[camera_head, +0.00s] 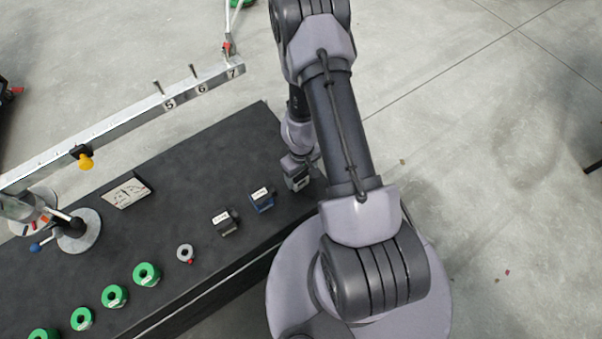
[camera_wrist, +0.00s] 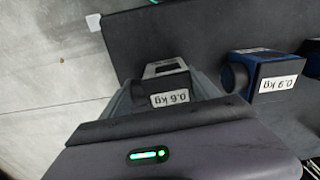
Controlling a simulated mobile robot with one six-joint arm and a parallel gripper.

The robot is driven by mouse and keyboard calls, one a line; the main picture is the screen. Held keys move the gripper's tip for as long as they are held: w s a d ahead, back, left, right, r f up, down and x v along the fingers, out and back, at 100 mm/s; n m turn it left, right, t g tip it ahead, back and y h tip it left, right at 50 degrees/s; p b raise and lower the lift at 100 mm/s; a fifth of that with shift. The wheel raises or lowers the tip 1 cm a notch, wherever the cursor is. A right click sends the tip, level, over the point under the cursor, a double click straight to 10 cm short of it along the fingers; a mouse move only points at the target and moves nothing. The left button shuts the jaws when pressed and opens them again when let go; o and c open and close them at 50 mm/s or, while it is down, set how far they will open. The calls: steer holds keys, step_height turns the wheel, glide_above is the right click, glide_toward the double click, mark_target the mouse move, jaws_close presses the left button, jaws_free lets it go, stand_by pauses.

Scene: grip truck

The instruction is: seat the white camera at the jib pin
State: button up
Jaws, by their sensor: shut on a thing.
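In the wrist view my gripper (camera_wrist: 165,92) is shut around a small camera with a pale grey-white top frame, a dark lens and a "0.6 kg" label (camera_wrist: 170,98). In the head view my gripper (camera_head: 298,181) is low at the right end of the dark table, and the held camera is mostly hidden there. I cannot tell whether the camera touches the table. The silver jib beam (camera_head: 120,115) runs across the upper left, with upright pins near the numbers 5, 6 (camera_head: 194,72) and 7. I cannot tell which is the jib pin.
A blue camera (camera_head: 263,200) marked 0.9 kg (camera_wrist: 262,75) stands beside my gripper, with a dark camera (camera_head: 226,221) further left. Green discs (camera_head: 147,275) and a grey ring (camera_head: 185,253) lie along the front. A yellow piece (camera_head: 85,162) hangs on the beam.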

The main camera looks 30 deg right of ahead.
steer(key=shift+r, duration=0.2)
steer(key=shift+r+p, duration=0.85)
steer(key=shift+p, duration=0.1)
steer(key=shift+r, duration=0.2)
steer(key=shift+r+p, duration=2.5)
steer(key=shift+p, duration=0.2)
step_height(320, 180, up, 8)
steer(key=p, duration=0.7)
steer(key=shift+f, duration=0.25)
step_height(320, 180, down, 8)
steer(key=b, duration=0.7)
steer(key=shift+r, duration=0.2)
